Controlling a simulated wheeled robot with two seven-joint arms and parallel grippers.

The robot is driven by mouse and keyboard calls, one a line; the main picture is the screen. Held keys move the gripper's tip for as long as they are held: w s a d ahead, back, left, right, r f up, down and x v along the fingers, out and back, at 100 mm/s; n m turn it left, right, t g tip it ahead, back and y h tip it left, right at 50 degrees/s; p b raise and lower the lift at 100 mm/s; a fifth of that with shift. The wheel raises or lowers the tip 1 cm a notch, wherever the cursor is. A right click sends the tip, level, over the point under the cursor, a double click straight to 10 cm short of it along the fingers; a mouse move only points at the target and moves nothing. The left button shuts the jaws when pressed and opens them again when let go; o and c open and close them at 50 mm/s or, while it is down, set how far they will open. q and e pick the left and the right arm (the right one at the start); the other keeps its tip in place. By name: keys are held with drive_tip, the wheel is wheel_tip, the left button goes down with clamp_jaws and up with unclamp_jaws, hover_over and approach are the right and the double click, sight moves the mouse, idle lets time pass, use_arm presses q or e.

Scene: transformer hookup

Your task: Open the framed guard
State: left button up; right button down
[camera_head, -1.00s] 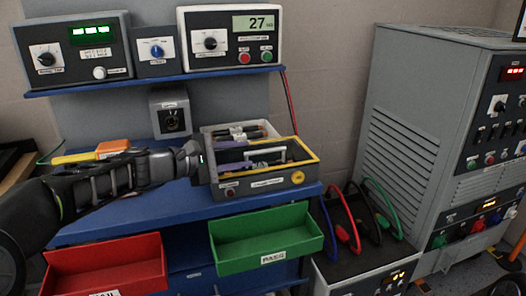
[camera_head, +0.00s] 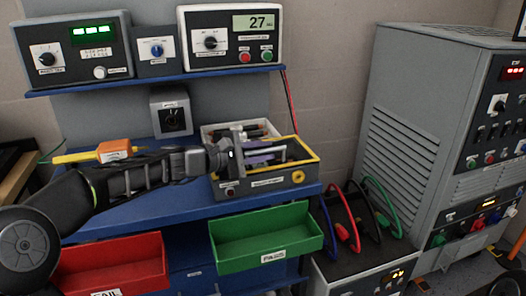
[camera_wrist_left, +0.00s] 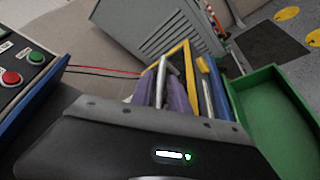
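The framed guard (camera_head: 312,163) has a yellow border and sits on the grey box (camera_head: 240,188) on the blue bench. My left gripper (camera_head: 262,152) reaches over the box from the left, with its purple fingers above the yellow-framed opening. In the left wrist view the two purple fingers (camera_wrist_left: 163,95) stand apart, with a light grey bar (camera_wrist_left: 162,75) between them. The yellow frame (camera_wrist_left: 180,50) shows just beyond. Whether the fingers press on the bar cannot be made out. My arm hides the left side of the box. My right gripper is not in view.
A red bin (camera_head: 110,268) and a green bin (camera_head: 265,238) sit at the bench front. A shelf with instruments (camera_head: 230,42) hangs above. A grey cabinet (camera_head: 410,130) and coloured cables (camera_head: 350,210) are at the right. An orange-and-yellow tool (camera_head: 112,150) lies at the left.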

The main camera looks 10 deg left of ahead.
use_arm(q)
clamp_jaws()
idle(1.1)
